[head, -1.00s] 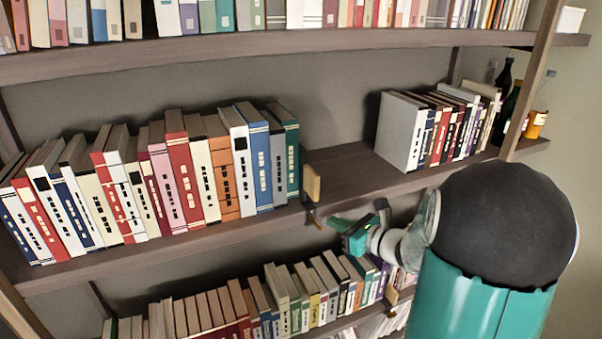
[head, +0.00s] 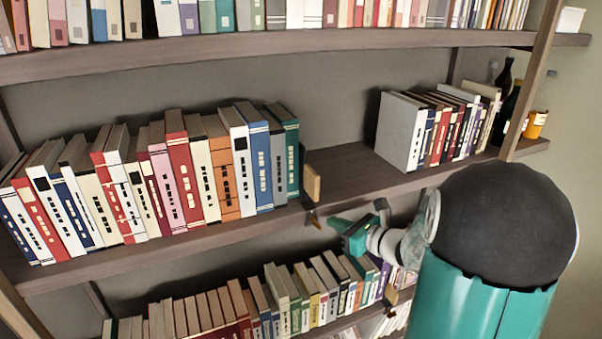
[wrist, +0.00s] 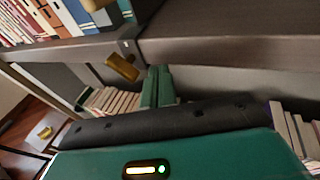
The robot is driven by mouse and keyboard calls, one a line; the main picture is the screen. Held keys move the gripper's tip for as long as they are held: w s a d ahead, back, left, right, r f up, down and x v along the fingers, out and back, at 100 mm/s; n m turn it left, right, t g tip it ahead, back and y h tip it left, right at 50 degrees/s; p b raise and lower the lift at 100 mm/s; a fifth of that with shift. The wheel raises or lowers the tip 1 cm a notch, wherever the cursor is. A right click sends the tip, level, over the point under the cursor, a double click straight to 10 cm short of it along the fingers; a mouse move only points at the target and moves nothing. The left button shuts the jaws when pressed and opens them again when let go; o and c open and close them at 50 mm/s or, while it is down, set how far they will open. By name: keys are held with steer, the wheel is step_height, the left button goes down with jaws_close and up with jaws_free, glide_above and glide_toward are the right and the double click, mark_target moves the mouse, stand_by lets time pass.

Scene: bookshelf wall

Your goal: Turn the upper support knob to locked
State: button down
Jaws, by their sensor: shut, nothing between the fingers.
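The upper support (head: 312,183) is a wooden-coloured block on the middle shelf, right of the green book. Its knob (head: 314,219) hangs below the shelf's front edge. In the wrist view the knob (wrist: 122,68) is a brass bar, tilted, with its right end lower, under a grey mount. My gripper (head: 338,226) is just right of the knob and below the shelf. In the wrist view my gripper's green fingers (wrist: 157,78) are together and empty, close to the right of the knob. I cannot tell whether they touch it.
The middle shelf (head: 170,242) edge runs just above my gripper. Books fill its left part, and another group (head: 440,125) stands right. A lower support (head: 391,297) and a row of books are below. Bottles (head: 503,90) stand far right.

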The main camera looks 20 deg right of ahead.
steer(key=shift+a, duration=1.35)
stand_by(0.3)
steer(key=shift+d, duration=2.05)
